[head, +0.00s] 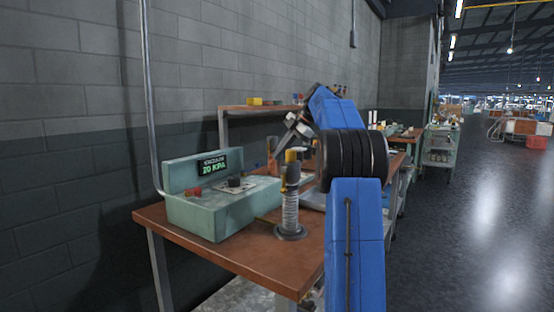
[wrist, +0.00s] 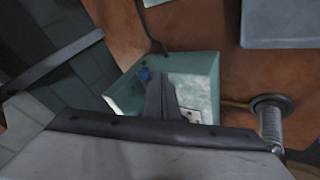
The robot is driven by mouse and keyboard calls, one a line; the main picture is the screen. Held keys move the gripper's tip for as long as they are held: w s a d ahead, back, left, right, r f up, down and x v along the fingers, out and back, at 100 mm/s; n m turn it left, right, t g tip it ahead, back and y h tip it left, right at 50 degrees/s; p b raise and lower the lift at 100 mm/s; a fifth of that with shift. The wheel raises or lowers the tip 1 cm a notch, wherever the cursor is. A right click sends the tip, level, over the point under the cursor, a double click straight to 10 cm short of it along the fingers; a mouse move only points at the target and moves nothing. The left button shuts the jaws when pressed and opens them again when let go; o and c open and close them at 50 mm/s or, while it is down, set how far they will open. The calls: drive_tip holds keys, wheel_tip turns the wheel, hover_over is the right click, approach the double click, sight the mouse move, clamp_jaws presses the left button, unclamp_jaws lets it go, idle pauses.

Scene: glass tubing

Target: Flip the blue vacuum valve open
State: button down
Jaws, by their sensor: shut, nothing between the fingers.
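A small blue knob (wrist: 145,74), which looks like the vacuum valve, sits on a pale green box (wrist: 200,62) in the wrist view. I cannot make out whether its handle is open or closed. My gripper (wrist: 160,84) is shut and empty. Its dark fingers appear just right of the knob in the picture, and part of the box is hidden behind them. Contact cannot be told. The blue knob is not clear there.
A coiled metal post on a round base (head: 291,232) stands right of the console, on the brown bench (head: 270,268). It also shows in the wrist view (wrist: 270,105). A grey pipe (head: 150,100) rises along the wall. Open floor (head: 475,220) lies to the right.

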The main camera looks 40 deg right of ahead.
drive_tip(key=d+r, duration=0.4)
drive_tip(key=r, duration=0.1)
drive_tip(key=shift+s+r, duration=0.35)
drive_tip(key=shift+s, duration=0.1)
drive_tip(key=shift+s, duration=0.1)
